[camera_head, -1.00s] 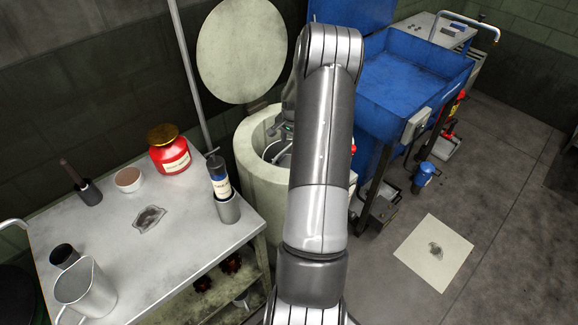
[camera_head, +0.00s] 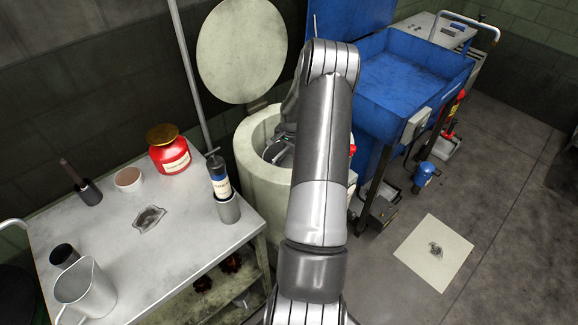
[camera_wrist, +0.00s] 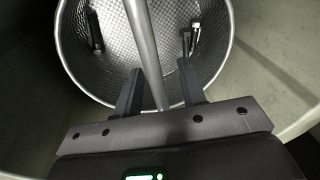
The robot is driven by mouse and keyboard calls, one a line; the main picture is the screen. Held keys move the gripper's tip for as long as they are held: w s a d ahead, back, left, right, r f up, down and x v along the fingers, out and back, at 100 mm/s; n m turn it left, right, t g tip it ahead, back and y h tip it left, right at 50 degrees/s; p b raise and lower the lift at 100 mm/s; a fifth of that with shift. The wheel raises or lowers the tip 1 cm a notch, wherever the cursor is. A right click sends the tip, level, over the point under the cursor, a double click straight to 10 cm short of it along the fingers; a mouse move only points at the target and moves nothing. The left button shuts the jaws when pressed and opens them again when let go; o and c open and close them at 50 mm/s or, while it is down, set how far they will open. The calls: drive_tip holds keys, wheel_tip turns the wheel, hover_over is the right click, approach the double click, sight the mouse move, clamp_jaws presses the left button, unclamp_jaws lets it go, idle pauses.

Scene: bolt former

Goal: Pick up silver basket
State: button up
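The silver basket (camera_wrist: 122,78) is a round metal mesh basket, seen from above inside the pale tub (camera_head: 248,165). In the wrist view a grey bar (camera_wrist: 146,45), apparently its handle, crosses above the basket. My gripper (camera_wrist: 160,85) is open over the basket, with one finger on each side of the bar. Whether either finger touches the bar I cannot tell. Two dark objects show in the basket, one at the left wall (camera_wrist: 95,30) and one at the right (camera_wrist: 190,40). In the head view my arm hides much of the tub's right side, and little of the basket shows.
The tub's round lid (camera_head: 241,50) stands raised behind it. A metal table (camera_head: 120,255) at left holds a red jar (camera_head: 170,155), a bottle in a cup (camera_head: 219,180), and a jug (camera_head: 85,288). A blue washing basin (camera_head: 410,75) stands close at right.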

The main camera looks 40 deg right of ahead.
drive_tip(key=shift+f, duration=0.2)
idle(0.4)
clamp_jaws()
idle(0.5)
